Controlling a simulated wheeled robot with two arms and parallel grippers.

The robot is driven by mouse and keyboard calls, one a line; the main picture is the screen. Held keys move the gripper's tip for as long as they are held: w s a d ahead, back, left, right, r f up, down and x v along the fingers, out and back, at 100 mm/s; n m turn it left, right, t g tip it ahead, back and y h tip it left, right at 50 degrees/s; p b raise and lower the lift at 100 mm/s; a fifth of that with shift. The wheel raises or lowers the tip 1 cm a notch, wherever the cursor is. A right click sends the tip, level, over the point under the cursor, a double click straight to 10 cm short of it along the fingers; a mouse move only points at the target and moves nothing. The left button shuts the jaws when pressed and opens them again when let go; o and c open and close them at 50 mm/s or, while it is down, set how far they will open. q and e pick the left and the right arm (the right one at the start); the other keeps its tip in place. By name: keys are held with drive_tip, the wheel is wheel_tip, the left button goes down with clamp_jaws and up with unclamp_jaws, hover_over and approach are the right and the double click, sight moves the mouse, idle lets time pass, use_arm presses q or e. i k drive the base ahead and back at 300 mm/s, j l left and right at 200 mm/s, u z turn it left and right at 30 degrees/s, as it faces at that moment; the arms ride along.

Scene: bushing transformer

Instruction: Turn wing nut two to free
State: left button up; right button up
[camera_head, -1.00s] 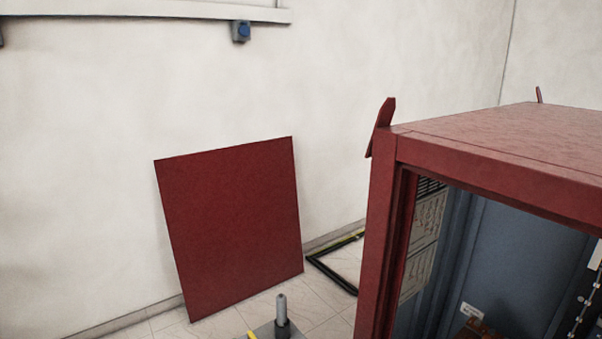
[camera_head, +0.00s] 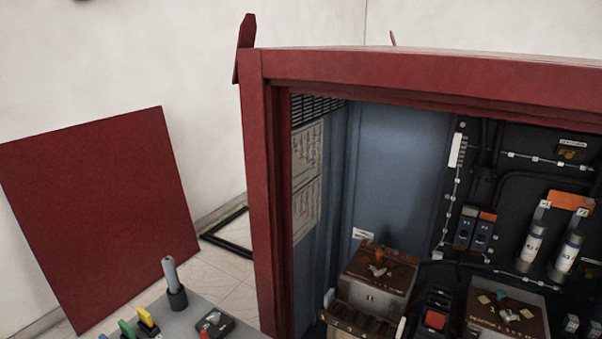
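An open red cabinet (camera_head: 255,190) fills the right side of the view. Inside, low down, a brown-topped box (camera_head: 375,290) carries a small silver piece (camera_head: 378,268) that may be a wing nut. A second brown-topped box (camera_head: 508,318) to its right has a small light piece (camera_head: 502,294) on top, also possibly a wing nut. I cannot read which one is number two. Neither of my grippers is in view.
A red panel (camera_head: 105,215) leans on the wall at left. A grey surface (camera_head: 225,322) before the cabinet carries a grey upright handle (camera_head: 172,280) and coloured tools. Two grey cylinders (camera_head: 535,245) and wiring are on the back wall inside. The cabinet's front is open.

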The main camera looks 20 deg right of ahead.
sight(506, 317)
drive_tip(key=z, duration=2.05)
drive_tip(key=i+j+z, duration=0.1)
drive_tip(key=j, duration=0.15)
drive_tip(key=i+j+z, duration=0.15)
drive_tip(key=j, duration=0.15)
drive_tip(key=i+j+z, duration=0.1)
drive_tip(key=j, duration=0.15)
drive_tip(key=i, duration=0.5)
